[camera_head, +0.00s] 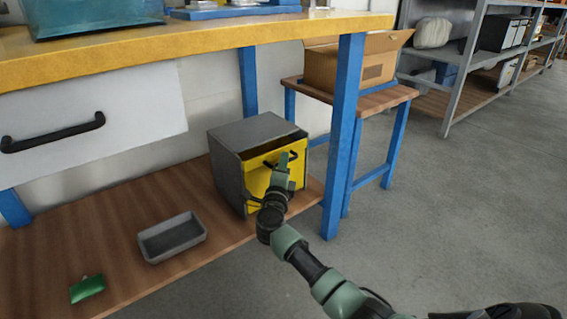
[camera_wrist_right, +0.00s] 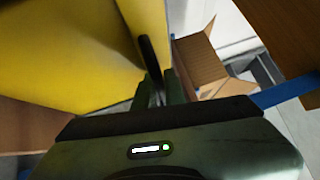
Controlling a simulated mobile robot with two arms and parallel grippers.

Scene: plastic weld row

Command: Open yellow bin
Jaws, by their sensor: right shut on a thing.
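The bin is a dark grey box (camera_head: 225,165) with a yellow front (camera_head: 291,172), standing on the wooden lower shelf under the workbench. A dark gap or band shows above the yellow front; I cannot tell how far the front stands out from the box. My right gripper (camera_head: 284,160) is at the upper part of the yellow front, shut on its black handle. In the right wrist view the black handle (camera_wrist_right: 149,58) runs down between the fingers (camera_wrist_right: 158,92), beside the large yellow panel (camera_wrist_right: 70,50). The gripper and wrist hide part of the front. My left gripper is not in view.
A grey tray (camera_head: 172,238) and a green object (camera_head: 87,289) lie on the lower shelf (camera_head: 90,225). A blue bench leg (camera_head: 344,140) stands just right of the bin. A cardboard box (camera_head: 348,66) sits on a side table. The floor at right is clear.

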